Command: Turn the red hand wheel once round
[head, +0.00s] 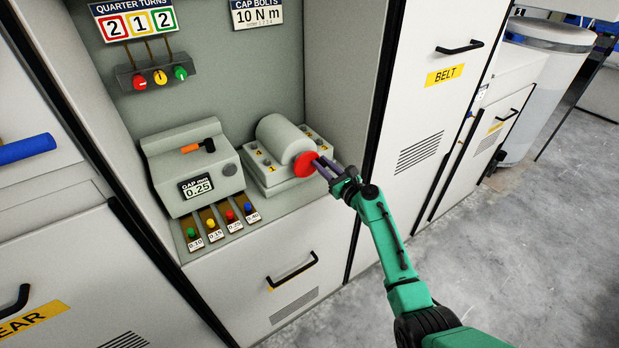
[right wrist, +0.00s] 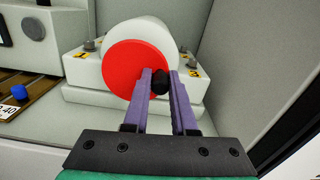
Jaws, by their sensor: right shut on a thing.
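The red hand wheel (head: 306,163) is a flat red disc on the front end of a pale rounded housing (head: 281,138). In the right wrist view the red wheel (right wrist: 132,70) faces me, with a small black knob (right wrist: 160,82) near its right edge. My right gripper (head: 321,165) is at the wheel's right side. In the right wrist view its two purple fingers (right wrist: 160,84) are shut on the black knob, which they partly hide. My left gripper is not in view.
Coloured-knob gauges (head: 222,219) lie in front. Three coloured knobs (head: 160,77) hang on the back wall. A cabinet side wall (head: 350,100) bounds the right.

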